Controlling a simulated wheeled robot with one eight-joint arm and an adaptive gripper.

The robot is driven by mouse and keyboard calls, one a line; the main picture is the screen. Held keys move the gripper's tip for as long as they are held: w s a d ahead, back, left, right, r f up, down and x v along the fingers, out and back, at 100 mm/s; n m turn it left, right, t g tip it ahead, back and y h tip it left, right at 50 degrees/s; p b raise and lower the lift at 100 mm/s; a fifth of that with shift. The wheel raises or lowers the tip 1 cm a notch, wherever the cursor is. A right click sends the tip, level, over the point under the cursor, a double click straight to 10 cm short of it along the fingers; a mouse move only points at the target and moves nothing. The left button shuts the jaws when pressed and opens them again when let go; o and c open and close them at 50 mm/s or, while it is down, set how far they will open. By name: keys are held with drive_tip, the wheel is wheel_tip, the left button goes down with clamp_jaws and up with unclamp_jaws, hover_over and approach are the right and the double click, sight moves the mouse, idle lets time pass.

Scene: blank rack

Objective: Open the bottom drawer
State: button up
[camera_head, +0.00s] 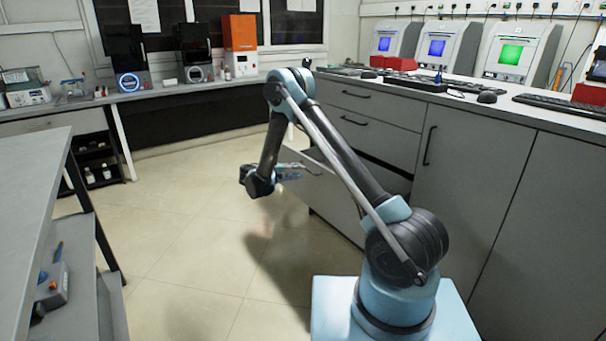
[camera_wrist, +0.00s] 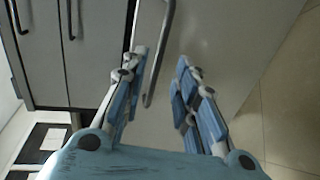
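The bottom drawer (camera_head: 335,205) is the light grey lowest front in the cabinet's drawer column. In the head view it stands out from the cabinet, with a dark gap behind it. Its front also fills the middle of the wrist view (camera_wrist: 215,45). Its dark bar handle (camera_wrist: 160,55) runs down between the finger lines in the wrist view. My gripper (camera_head: 292,172) is at the drawer front, by the handle. In the wrist view its blue fingers (camera_wrist: 160,92) are apart, one on each side of the handle's end. I cannot tell whether a finger touches the handle.
Two upper drawers (camera_head: 370,102) look shut, above the bottom one. A cabinet door (camera_head: 465,185) is to their right. A grey bench (camera_head: 35,165) stands at the left. The tiled floor (camera_head: 180,240) between is clear.

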drive_tip(key=v, duration=0.7)
drive_tip(key=s+d+r+m+g+y, duration=0.1)
drive_tip(key=s+d+r+g+y, duration=0.2)
drive_tip(key=d+r, duration=0.75)
drive_tip(key=s+d+r+m+g, duration=0.15)
drive_tip(key=s+d+r, duration=0.4)
drive_tip(key=d, duration=0.75)
drive_tip(key=s+d+r+m+g+y, duration=0.1)
drive_tip(key=s+d+r+g+y, duration=0.2)
drive_tip(key=s+d, duration=0.85)
drive_tip(key=s+f+m+y, duration=0.2)
drive_tip(key=s+f+y, duration=0.1)
drive_tip(key=s, duration=1)
drive_tip(key=s+f+m+y, duration=0.2)
drive_tip(key=s+f, duration=0.3)
drive_tip(key=s, duration=0.9)
drive_tip(key=shift+y, duration=0.6)
